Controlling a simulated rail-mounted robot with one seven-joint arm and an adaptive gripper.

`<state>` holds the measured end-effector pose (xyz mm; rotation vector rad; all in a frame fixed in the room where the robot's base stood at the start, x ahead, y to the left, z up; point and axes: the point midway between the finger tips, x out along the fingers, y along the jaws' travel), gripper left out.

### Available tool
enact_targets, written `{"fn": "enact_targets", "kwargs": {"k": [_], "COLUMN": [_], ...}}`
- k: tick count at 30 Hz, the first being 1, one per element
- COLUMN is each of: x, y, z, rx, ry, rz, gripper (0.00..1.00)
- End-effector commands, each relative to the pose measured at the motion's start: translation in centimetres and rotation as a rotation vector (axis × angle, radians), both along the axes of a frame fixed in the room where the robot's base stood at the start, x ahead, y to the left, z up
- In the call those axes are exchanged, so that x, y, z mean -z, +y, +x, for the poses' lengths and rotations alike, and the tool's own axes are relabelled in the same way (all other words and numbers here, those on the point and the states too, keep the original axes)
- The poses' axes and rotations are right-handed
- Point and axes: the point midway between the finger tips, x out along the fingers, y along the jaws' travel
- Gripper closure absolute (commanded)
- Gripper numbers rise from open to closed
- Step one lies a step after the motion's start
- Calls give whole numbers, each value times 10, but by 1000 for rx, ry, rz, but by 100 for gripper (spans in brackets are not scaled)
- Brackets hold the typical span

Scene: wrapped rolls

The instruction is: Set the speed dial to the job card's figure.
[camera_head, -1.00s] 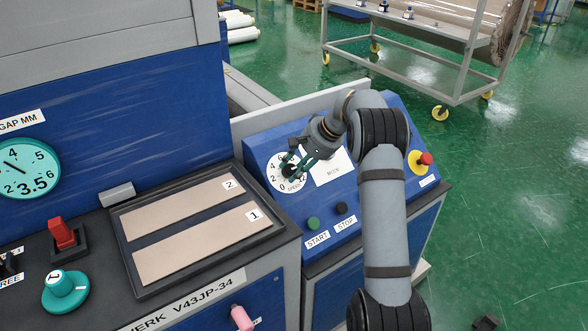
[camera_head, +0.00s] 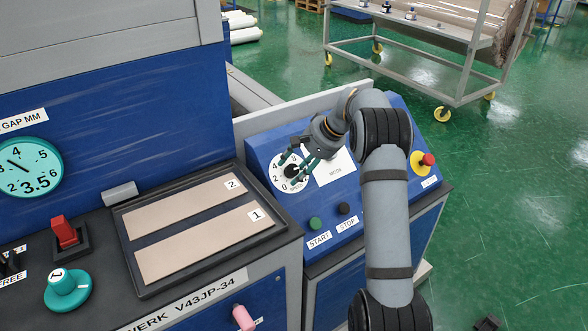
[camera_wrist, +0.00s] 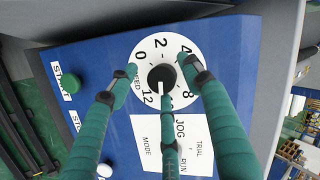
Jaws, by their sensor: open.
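The speed dial is a white disc (camera_head: 276,171) with a black knob (camera_wrist: 162,77) at its centre, on the blue sloped panel. In the wrist view I read figures including 0, 2, 4, 8 and 12 on it. A white line on the knob points down in that view, near the 12. My gripper (camera_head: 291,169) is open, its teal fingers spread around the knob and covering part of the scale. In the wrist view its fingertips (camera_wrist: 160,73) sit around the knob; contact cannot be told. I see no readable job card.
A white MODE plate (camera_head: 334,167) lies beside the dial. A green START button (camera_head: 315,223), a black STOP button (camera_head: 343,208) and a red stop knob (camera_head: 428,159) share the panel. A dark tray (camera_head: 128,257) with strips 1 and 2 lies to the left.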

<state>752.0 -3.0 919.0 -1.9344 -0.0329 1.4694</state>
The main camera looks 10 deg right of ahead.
Motion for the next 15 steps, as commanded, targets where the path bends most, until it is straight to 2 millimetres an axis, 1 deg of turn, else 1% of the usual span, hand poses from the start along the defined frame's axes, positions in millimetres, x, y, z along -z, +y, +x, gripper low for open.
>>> {"fn": "enact_targets", "kwargs": {"k": [5, 9, 15], "x": [-28, -54, -82], "y": [-15, -27, -39], "z": [-10, -22, -34], "rx": [3, 2, -1], "ry": [-5, -4, 0], "rz": [-1, -2, 0], "gripper": [51, 51, 51]}}
